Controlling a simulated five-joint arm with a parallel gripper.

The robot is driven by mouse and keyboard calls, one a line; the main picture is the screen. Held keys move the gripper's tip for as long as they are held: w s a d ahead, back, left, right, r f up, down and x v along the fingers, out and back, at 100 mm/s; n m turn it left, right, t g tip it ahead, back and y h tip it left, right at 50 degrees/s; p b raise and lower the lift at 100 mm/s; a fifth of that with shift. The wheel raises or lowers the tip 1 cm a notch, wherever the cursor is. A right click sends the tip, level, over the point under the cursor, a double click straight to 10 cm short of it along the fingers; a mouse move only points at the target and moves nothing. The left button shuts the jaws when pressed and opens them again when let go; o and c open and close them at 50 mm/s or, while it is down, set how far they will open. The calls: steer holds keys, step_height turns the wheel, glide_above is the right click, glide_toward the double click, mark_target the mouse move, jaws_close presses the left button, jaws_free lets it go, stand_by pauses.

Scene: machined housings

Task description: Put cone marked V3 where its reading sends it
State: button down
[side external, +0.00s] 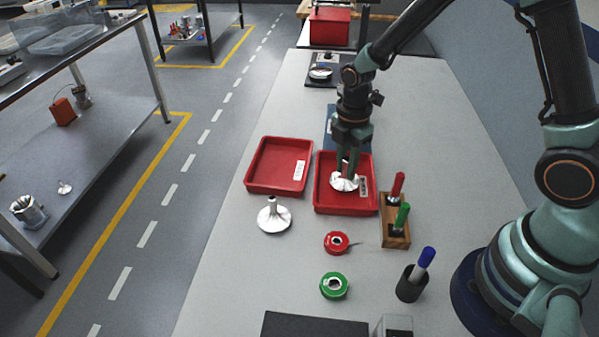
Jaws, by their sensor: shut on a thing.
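My gripper (346,170) points down over the right red tray (333,208). It is shut on a pale metal cone (343,185) with a wide flared base, holding it by its narrow upper part. The cone is inside the outline of this tray; I cannot tell whether its base touches the floor. A second, similar cone (273,217) stands upright on the table in front of the left red tray (262,184), which is empty. Each tray has a white label, too small to read. No V3 mark is legible on either cone.
A wooden holder (396,236) with red- and green-handled tools stands close right of the right tray. Red tape (336,242), green tape (334,286) and a black pen cup (409,287) are nearer. A dark device (322,72) and red toolbox (329,27) are far back.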

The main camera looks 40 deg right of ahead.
mark_target(347, 158)
steer(key=shift+f, duration=0.3)
steer(key=c, duration=0.7)
jaws_free()
step_height(347, 158, up, 12)
steer(key=shift+f, duration=0.2)
steer(key=shift+s+d+r+m+t, duration=0.35)
steer(key=shift+s+r+m+t, duration=1)
steer(key=shift+m, duration=1.7)
steer(key=shift+s+d+r+m+t, duration=0.45)
steer(key=shift+s+r+m, duration=1.55)
steer(key=shift+m, duration=1.1)
steer(key=shift+s+d+r+m+t, duration=0.25)
steer(key=shift+s+r+m+t, duration=1.1)
steer(key=shift+m, duration=1.7)
